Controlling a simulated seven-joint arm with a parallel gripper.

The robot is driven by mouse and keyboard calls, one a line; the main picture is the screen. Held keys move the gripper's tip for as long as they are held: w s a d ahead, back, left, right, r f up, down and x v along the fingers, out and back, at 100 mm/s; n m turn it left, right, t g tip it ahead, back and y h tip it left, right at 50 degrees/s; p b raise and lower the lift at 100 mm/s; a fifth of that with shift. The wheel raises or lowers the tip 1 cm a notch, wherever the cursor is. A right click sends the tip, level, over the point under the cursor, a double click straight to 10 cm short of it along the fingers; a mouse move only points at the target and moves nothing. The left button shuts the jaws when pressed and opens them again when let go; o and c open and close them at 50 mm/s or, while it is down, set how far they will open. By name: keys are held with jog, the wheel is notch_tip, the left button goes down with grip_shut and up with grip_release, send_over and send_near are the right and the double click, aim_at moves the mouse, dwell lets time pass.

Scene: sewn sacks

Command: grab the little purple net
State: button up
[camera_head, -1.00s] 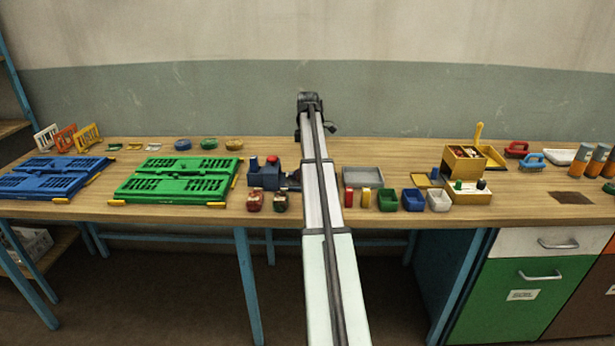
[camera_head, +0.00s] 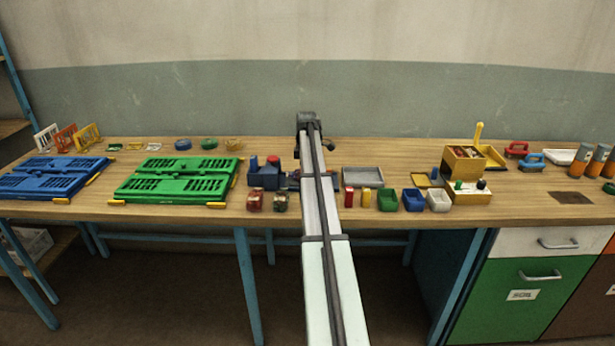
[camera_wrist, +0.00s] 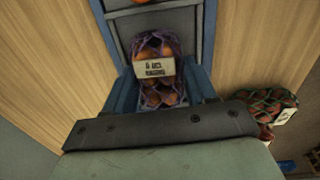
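The little purple net (camera_wrist: 153,50) shows in the wrist view as a mesh sack of orange-brown contents with a pale printed label. It lies on a grey-blue fixture (camera_wrist: 174,20), straight ahead of my gripper. My gripper's dark body (camera_wrist: 160,125) fills the lower part of the wrist view. Blue pieces flank the net's near end, and I cannot tell whether they are fingers or fixture. The fingertips are not clear, so neither opening nor contact can be judged.
A green net (camera_wrist: 270,104) with reddish contents lies close on the right in the wrist view. In the head view, a dark blue machine (camera_head: 264,174) stands left of my arm. A grey tray (camera_head: 362,176) and small bins (camera_head: 413,199) stand right of it.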

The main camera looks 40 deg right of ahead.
jog(key=c, duration=0.8)
